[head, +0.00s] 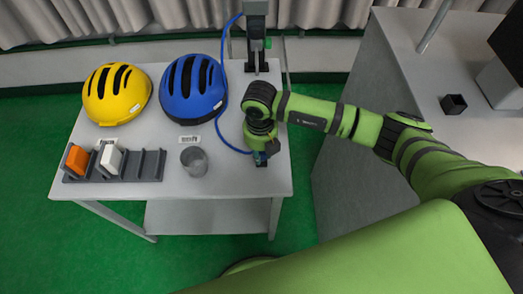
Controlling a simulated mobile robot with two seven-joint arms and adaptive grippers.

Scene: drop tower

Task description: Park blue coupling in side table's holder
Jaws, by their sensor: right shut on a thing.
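My right gripper (261,153) points down over the front right part of the white side table (235,183). It is shut on the blue coupling (259,160), which is mostly hidden by the gripper. A blue hose (220,128) runs from the back of the table, around the blue helmet, to the gripper. A dark upright (256,45) with a foot stands at the table's back right; I cannot tell whether it is the holder. Just below the gripper, what the coupling touches is too small to tell. My left gripper is out of view.
A yellow helmet (117,94) and a blue helmet (193,88) lie at the back. A grey slotted rack (150,166) holds an orange block (78,159) and a white block (111,157). A grey cup (194,161) stands left of the gripper. A grey counter (410,65) is at right.

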